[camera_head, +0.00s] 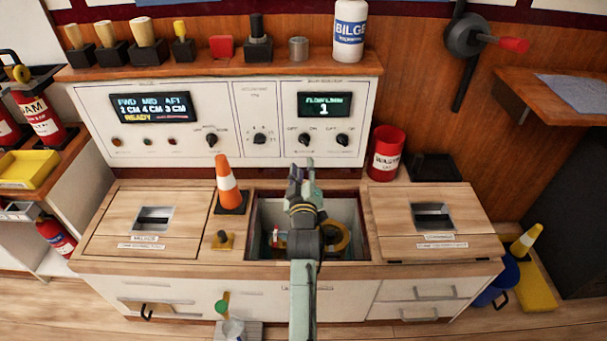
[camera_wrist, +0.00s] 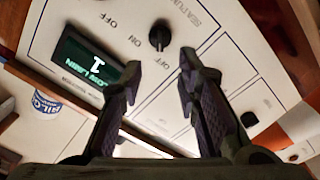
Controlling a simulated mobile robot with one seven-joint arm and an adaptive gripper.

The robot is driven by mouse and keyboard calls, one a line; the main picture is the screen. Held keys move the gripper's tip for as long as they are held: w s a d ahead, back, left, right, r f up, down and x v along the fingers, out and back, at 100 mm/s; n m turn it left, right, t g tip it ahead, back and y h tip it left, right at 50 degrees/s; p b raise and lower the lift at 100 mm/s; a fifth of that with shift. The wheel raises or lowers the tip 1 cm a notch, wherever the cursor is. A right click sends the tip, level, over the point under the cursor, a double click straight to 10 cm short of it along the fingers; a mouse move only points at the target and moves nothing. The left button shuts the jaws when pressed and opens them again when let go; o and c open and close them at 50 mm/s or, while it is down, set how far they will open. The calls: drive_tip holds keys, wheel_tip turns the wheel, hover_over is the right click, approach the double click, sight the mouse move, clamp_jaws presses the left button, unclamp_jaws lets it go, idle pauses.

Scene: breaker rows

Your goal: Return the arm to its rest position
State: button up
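My gripper (camera_head: 301,178) is in the middle of the head view, at the end of my raised arm. It is over the open well (camera_head: 348,215) in the counter, in front of the white control panel (camera_head: 190,92). In the wrist view my gripper (camera_wrist: 160,75) has its two fingers apart with nothing between them. A black knob (camera_wrist: 159,36) on the panel shows beyond the fingertips, and a lit green display (camera_wrist: 90,62) is to the left. My arm hides part of the well.
An orange and white cone (camera_head: 227,185) stands left of the well. A red waste can (camera_head: 386,154) stands right of it, beside a black tray (camera_head: 436,167). Hatch lids (camera_head: 185,222) and (camera_head: 470,205) flank the well. A bilge bottle (camera_head: 349,30) and several tools line the shelf above.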

drive_tip(key=shift+s, duration=1.05)
